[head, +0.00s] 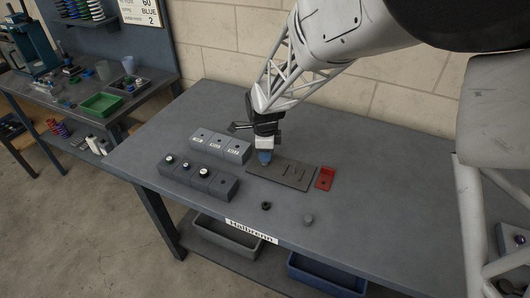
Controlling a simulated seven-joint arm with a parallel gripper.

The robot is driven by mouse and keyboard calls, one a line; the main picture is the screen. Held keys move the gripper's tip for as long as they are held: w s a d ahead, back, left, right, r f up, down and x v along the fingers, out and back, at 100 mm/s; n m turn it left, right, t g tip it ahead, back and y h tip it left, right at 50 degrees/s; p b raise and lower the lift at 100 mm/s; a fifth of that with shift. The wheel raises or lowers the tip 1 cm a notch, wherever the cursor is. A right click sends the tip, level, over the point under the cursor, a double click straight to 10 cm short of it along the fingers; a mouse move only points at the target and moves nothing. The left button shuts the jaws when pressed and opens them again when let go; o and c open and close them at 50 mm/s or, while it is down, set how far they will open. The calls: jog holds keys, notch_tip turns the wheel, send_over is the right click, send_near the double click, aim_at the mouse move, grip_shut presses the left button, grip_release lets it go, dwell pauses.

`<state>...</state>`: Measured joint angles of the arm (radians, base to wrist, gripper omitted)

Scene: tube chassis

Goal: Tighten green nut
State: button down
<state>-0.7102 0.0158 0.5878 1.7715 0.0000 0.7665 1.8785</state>
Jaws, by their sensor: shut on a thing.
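My gripper (264,146) points down over the left end of a flat dark grey plate (293,178) on the bench. It is shut on a small blue piece (264,157) at its tip. The blue piece is at or just above the plate's left end; I cannot tell whether it touches. No green nut can be made out; the area under the gripper is hidden by the blue piece.
Grey blocks with white labels (220,147) and dark blocks with round knobs (199,179) stand left of the gripper. A red part (325,178) lies right of the plate. A black ring (266,205) and grey round piece (308,219) lie in front. The bench's right side is clear.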

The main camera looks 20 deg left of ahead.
jog(key=shift+m, duration=2.3)
jog(key=c, duration=1.2)
grip_release()
jog(key=shift+o, duration=0.2)
jog(key=shift+r, duration=0.1)
jog(key=shift+r, duration=0.8)
jog(key=shift+n, duration=3.6)
